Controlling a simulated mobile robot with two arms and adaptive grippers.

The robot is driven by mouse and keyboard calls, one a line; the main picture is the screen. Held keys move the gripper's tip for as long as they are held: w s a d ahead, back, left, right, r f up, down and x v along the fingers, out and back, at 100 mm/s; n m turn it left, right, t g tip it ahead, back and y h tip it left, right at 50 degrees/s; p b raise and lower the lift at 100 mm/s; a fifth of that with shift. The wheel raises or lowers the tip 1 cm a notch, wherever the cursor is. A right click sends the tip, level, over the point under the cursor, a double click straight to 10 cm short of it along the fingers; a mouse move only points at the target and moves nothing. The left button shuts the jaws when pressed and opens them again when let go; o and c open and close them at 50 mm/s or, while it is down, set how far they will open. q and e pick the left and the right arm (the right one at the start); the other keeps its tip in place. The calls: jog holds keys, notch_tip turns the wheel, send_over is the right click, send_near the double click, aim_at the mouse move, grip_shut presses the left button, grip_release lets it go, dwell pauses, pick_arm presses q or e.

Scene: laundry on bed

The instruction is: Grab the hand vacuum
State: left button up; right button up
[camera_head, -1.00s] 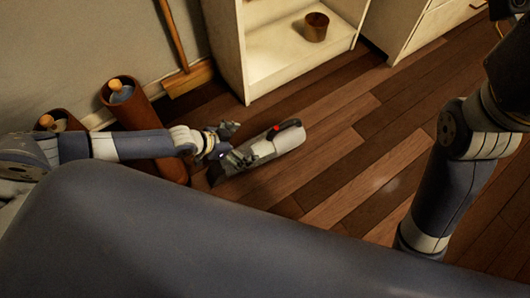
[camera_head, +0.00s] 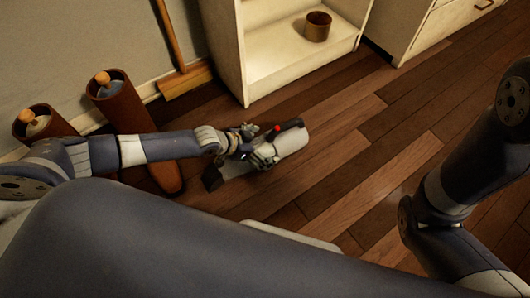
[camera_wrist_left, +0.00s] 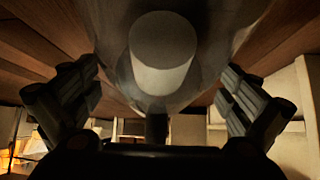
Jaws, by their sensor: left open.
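The hand vacuum (camera_head: 293,141) lies on the wooden floor, light grey with a black handle, a red spot and a dark nozzle end at lower left. My left gripper (camera_head: 265,145) is open at the vacuum's middle, with one finger on either side of its body. In the left wrist view, a pale rounded part of the vacuum (camera_wrist_left: 160,55) sits between the spread fingers of the gripper (camera_wrist_left: 158,75). I cannot tell whether the fingers touch it. My right arm shows at the right, but its gripper is out of view.
Two brown cylindrical containers (camera_head: 122,108) (camera_head: 40,122) stand left, by my left arm. A broom (camera_head: 186,80) leans on the wall. A white shelf (camera_head: 285,62) with a brown pot (camera_head: 317,27) stands behind the vacuum. The floor (camera_head: 350,150) to the right is clear.

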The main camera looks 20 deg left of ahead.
pick_arm(q)
jog(key=shift+w+d+f, duration=0.25)
jog(key=shift+d+f, duration=0.05)
jog(key=shift+f, duration=0.2)
jog(key=shift+c, duration=0.6)
jog(key=c, duration=1.8)
jog(key=shift+w+d+r, duration=0.1)
jog(key=shift+r, duration=0.15)
jog(key=shift+c, duration=0.2)
jog(key=shift+r, duration=0.1)
